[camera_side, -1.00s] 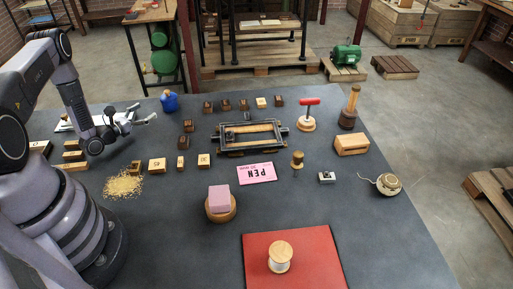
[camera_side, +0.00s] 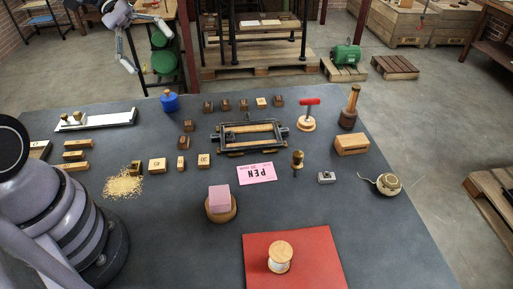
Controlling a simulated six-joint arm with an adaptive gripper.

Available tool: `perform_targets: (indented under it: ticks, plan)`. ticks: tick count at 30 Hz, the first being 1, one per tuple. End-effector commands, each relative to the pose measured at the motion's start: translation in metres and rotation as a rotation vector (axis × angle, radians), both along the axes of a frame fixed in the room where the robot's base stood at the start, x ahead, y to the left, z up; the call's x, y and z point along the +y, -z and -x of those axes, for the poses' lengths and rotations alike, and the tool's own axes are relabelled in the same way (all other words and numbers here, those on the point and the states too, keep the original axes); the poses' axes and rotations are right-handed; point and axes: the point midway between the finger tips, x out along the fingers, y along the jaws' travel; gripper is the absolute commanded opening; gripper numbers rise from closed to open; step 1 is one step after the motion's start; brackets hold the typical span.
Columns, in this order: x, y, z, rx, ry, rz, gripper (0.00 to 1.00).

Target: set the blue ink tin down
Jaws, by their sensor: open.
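The blue ink tin (camera_side: 170,103) stands upright on the dark table (camera_side: 330,215), near its back edge left of centre. It has a small brownish top. My gripper (camera_side: 151,52) is at the top left of the view, above and apart from the tin. Its fingers are spread wide, with nothing between them.
Several wooden type blocks (camera_side: 157,165) lie right of the tin and in front of it. A metal-framed press (camera_side: 250,135) stands mid-table. A white tray (camera_side: 108,120) lies to the left. A sawdust heap (camera_side: 123,186) is at the front left. A red mat (camera_side: 312,250) covers the front.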

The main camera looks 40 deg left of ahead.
Motion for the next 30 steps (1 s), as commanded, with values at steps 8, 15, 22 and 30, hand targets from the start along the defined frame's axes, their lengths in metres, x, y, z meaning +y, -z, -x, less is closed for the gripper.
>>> perform_targets:
  ticks: [8,15,22,30]
  plan:
    - [-0.003,-0.040,0.098,-0.384,0.415,-0.626,0.85]
    - [0.021,-0.062,0.131,-0.683,0.559,-0.977,0.85]
    - [0.027,-0.068,0.137,-0.757,0.582,-1.057,0.85]
    - [0.027,-0.068,0.137,-0.754,0.580,-1.054,0.85]
